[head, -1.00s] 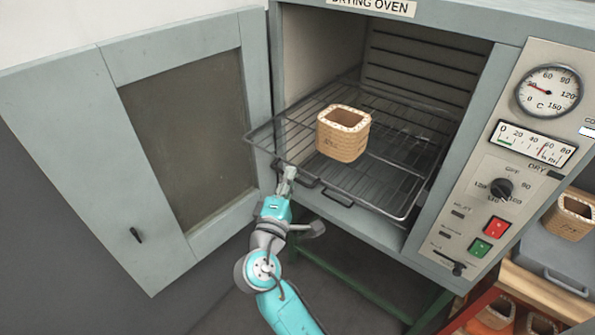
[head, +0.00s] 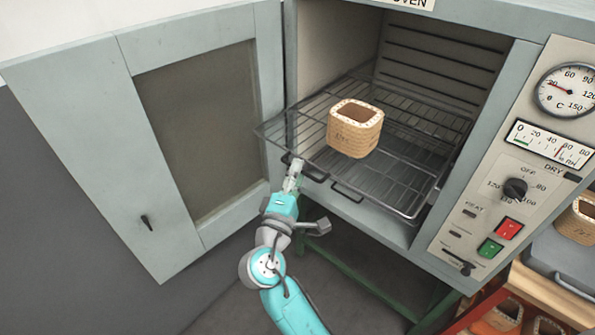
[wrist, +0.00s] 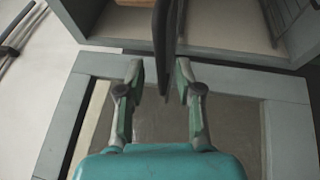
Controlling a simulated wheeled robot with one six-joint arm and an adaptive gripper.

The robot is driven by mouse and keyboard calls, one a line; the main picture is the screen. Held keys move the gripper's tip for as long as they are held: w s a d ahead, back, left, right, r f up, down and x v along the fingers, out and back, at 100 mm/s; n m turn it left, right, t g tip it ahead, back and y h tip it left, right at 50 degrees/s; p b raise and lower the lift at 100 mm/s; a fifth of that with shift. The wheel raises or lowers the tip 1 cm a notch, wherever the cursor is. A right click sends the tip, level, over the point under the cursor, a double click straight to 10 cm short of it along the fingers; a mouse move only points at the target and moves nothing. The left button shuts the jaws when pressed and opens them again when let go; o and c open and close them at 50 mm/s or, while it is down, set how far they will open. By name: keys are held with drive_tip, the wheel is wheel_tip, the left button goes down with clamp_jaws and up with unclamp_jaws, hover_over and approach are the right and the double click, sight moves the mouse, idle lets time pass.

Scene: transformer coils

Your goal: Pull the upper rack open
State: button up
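The upper rack (head: 285,128) is a wire shelf that sticks out of the drying oven's front, with its left corner over the open door side. A tan woven, square coil (head: 355,136) with a white-dotted rim stands on it. The dark rack handle (head: 312,173) hangs at its front edge. My gripper (head: 295,165) is at the left end of this handle. In the wrist view, my gripper (wrist: 160,75) has its fingers apart, with a dark upright bar (wrist: 166,40) between them, seemingly the handle. A gap shows left of the bar; contact on the right is unclear.
The oven door (head: 200,130) stands open on the left, close to my arm. A lower rack with its own handle (head: 347,191) lies below. The control panel (head: 510,190) is on the right. More coils (head: 578,222) stand at the lower right.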

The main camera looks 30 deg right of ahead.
drive_tip(key=v, duration=1.1)
drive_tip(key=shift+a+f, duration=0.1)
drive_tip(key=s+d+f+n+y, duration=0.1)
drive_tip(key=s+f+y, duration=0.55)
drive_tip(key=f, duration=0.35)
drive_tip(key=s+d+f+n+y, duration=0.1)
drive_tip(key=s+f+y, duration=0.4)
drive_tip(key=s+f, duration=0.4)
drive_tip(key=s+r+m+y, duration=0.1)
drive_tip(key=s+r+m, duration=0.1)
drive_tip(key=s, duration=0.4)
drive_tip(key=s+a+r+m+y, duration=0.1)
drive_tip(key=s+r+m, duration=0.1)
drive_tip(key=s+m, duration=0.3)
drive_tip(key=s+r+m+t+y, duration=0.1)
drive_tip(key=s+r+m, duration=0.2)
drive_tip(key=s, duration=0.5)
drive_tip(key=shift+s+a+m, duration=0.25)
drive_tip(key=shift+s+m, duration=0.1)
drive_tip(key=shift+m, duration=0.35)
